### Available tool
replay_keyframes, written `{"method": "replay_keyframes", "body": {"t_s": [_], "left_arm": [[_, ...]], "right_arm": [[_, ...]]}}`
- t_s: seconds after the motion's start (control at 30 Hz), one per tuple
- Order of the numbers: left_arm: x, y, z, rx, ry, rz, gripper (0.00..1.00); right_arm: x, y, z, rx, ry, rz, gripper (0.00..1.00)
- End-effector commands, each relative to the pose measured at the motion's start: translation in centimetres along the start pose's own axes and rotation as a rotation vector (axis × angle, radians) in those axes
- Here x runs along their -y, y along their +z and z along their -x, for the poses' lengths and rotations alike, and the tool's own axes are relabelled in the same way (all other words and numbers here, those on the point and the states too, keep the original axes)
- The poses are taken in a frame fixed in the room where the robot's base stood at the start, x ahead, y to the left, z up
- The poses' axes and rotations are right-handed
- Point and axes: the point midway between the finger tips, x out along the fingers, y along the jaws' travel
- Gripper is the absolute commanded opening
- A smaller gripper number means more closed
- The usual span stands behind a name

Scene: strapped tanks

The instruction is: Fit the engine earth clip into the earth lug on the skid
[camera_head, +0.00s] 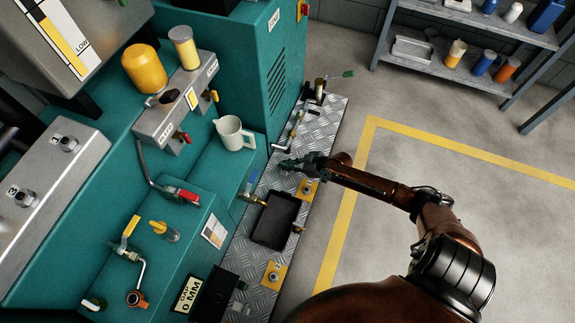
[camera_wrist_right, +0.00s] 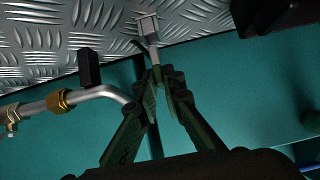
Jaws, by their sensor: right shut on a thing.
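My right gripper (camera_head: 284,164) reaches in from the right over the checker-plate skid (camera_head: 328,118), close to the teal engine side. In the right wrist view its fingers (camera_wrist_right: 165,76) are shut on a slim metal piece with a pale square end (camera_wrist_right: 149,26), which I take to be the engine earth clip. The square end points away from the fingertips and shows against the plate; I cannot tell whether it touches it. The earth lug is not clearly identifiable. My left gripper is not in view.
A black tray (camera_head: 275,220) sits on the skid beside yellow plates with round fittings (camera_head: 308,190) (camera_head: 273,276). A metal pipe with brass fittings (camera_wrist_right: 57,101) runs left of the fingers. A white jug (camera_head: 230,133) stands on the teal ledge.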

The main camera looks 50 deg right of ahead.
Motion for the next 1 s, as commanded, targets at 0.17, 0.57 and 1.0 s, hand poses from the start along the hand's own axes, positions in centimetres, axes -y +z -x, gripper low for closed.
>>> {"method": "replay_keyframes", "body": {"t_s": [0.17, 0.57, 1.0], "left_arm": [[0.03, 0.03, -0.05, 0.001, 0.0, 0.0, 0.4], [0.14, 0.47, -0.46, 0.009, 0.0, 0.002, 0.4], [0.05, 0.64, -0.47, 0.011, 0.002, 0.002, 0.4]], "right_arm": [[0.01, 0.02, -0.02, 0.0, 0.0, 0.0, 0.0], [0.07, 0.04, -0.02, 0.0, -0.006, 0.0, 0.0], [0.03, 0.04, -0.02, 0.0, -0.006, 0.001, 0.0]]}}
